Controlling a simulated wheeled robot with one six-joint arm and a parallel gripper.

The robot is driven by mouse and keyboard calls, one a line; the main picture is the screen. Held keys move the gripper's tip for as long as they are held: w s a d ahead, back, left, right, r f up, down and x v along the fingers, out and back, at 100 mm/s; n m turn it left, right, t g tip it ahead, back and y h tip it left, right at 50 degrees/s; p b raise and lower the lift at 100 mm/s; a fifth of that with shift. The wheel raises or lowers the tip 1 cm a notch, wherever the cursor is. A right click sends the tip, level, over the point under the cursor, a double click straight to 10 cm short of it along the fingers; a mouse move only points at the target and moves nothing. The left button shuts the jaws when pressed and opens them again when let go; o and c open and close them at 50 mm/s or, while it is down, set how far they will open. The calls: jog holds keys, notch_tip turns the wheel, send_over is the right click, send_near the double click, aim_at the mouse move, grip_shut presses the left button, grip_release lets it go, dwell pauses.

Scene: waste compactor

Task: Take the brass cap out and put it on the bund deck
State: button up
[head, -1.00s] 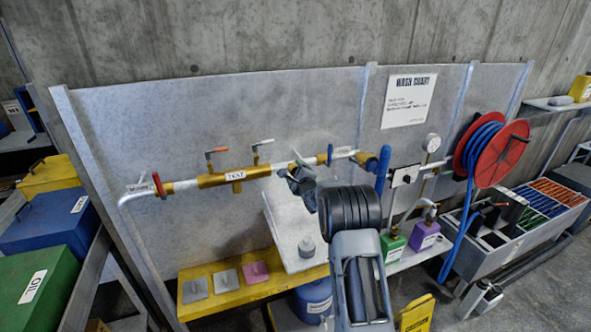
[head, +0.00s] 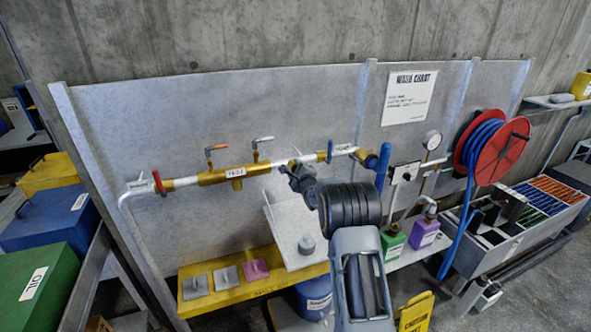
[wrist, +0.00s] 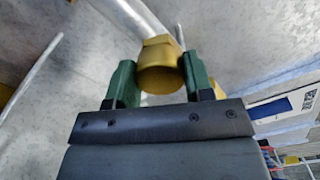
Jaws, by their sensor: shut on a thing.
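The brass cap (wrist: 160,65) is between the two green fingers of my gripper (wrist: 158,78) in the wrist view. My gripper is shut on it, with a finger against each side. In the head view my gripper (head: 290,168) is just below the right part of the brass and white pipe (head: 215,176). The cap cannot be made out there, and I cannot tell whether it touches the pipe. A yellow deck (head: 230,296), which looks like the bund deck, runs low along the panel. Grey and pink pads lie on its left part.
A pale tray (head: 288,222) with a grey knob-like piece (head: 307,244) stands below my gripper. Red and orange-handled valves are on the pipe. A blue hose reel (head: 500,150) and a sectioned bin are at the right. Coloured bins stand at the left.

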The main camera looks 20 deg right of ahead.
jog(key=shift+c, duration=1.3)
jog(key=shift+f+n+b, duration=0.15)
jog(key=shift+n+b, duration=0.15)
jog(key=shift+b, duration=0.2)
jog(key=n+b, duration=0.2)
jog(key=shift+n+b, duration=0.95)
jog(key=shift+n, duration=0.35)
jog(key=shift+n+b, duration=0.4)
jog(key=shift+b, duration=0.15)
jog(key=n+b, duration=0.2)
jog(key=n, duration=0.1)
jog(key=shift+n+b, duration=0.6)
jog(key=shift+n, duration=0.1)
